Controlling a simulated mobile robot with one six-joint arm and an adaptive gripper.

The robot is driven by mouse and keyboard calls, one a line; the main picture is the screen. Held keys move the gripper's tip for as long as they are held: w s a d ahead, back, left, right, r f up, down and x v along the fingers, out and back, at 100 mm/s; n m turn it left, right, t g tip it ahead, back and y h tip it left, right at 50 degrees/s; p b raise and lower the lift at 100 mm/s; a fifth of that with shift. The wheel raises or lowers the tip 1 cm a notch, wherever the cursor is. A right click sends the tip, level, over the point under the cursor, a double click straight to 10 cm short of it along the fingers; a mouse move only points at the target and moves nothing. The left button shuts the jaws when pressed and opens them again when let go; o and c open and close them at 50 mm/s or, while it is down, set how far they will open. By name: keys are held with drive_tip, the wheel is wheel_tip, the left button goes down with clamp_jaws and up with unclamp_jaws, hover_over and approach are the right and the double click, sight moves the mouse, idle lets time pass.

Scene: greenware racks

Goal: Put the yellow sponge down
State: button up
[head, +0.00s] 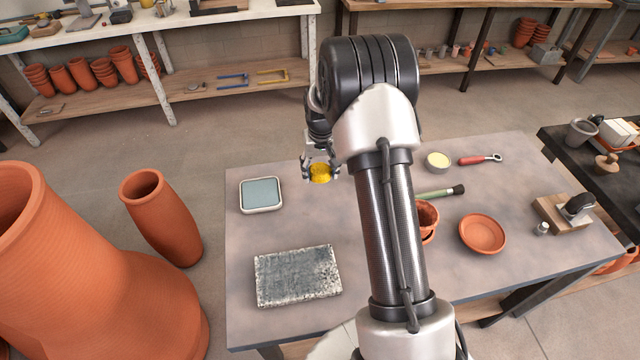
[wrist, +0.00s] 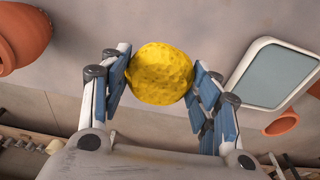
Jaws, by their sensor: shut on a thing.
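The yellow sponge (head: 320,173) is round and pitted. My gripper (head: 320,172) is shut on it, over the back part of the table (head: 375,324) in the head view. In the wrist view the sponge (wrist: 160,74) sits between the two blue-padded fingers of my gripper (wrist: 160,80), which touch it on both sides. The height of the sponge above the table is hard to tell.
A tray with a blue-green inside (head: 261,195) lies left of the sponge. A speckled slab (head: 298,276) lies nearer the front. A terracotta saucer (head: 482,235), a pot (head: 428,219) and a red-handled tool (head: 480,159) are on the right. Bare tabletop shows between tray and sponge.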

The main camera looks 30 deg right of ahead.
sight(320, 189)
drive_tip(key=shift+f+b, duration=0.55)
drive_tip(key=shift+f, duration=1.85)
drive_tip(key=shift+f, duration=0.1)
drive_tip(key=shift+f, duration=0.15)
drive_tip(key=o, duration=0.9)
drive_tip(key=shift+o, duration=0.2)
